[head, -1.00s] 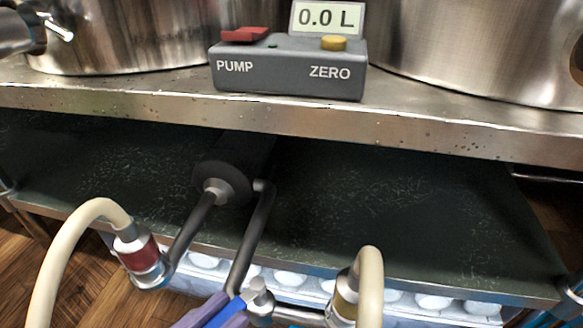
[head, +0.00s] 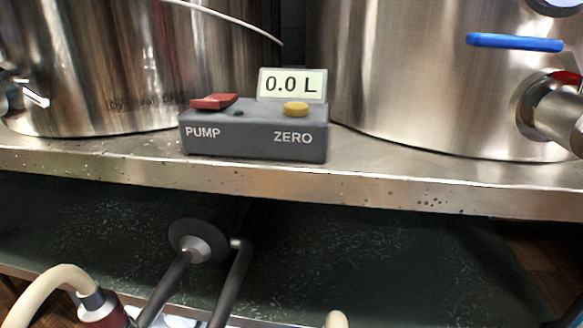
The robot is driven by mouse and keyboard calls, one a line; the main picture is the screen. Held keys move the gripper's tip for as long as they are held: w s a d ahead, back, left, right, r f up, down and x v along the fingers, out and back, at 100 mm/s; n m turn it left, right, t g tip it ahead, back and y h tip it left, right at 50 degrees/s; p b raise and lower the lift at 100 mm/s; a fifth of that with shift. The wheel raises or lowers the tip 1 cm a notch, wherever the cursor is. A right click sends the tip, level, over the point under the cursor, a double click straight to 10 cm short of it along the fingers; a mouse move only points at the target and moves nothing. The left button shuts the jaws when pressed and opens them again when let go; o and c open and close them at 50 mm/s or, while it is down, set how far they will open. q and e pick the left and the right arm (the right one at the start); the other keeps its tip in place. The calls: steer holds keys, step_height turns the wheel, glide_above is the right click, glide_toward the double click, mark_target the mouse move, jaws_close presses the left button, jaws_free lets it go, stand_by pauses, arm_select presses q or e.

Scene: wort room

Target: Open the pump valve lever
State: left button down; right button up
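The pump (head: 198,243) hangs under the metal table, a dark cylinder with a round grey end. Two dark pipes run from it toward the bottom edge. The outlet pipe (head: 232,283) is the right one. The pump valve and its lever lie below the bottom edge and are out of view. Neither of my grippers is in view.
A control box (head: 254,138) with a red switch, a yellow button and a 0.0 L display stands on the table edge (head: 400,190). Steel kettles stand behind it; a blue handle (head: 515,42) shows at the right kettle. A pale hose (head: 45,290) curves at lower left.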

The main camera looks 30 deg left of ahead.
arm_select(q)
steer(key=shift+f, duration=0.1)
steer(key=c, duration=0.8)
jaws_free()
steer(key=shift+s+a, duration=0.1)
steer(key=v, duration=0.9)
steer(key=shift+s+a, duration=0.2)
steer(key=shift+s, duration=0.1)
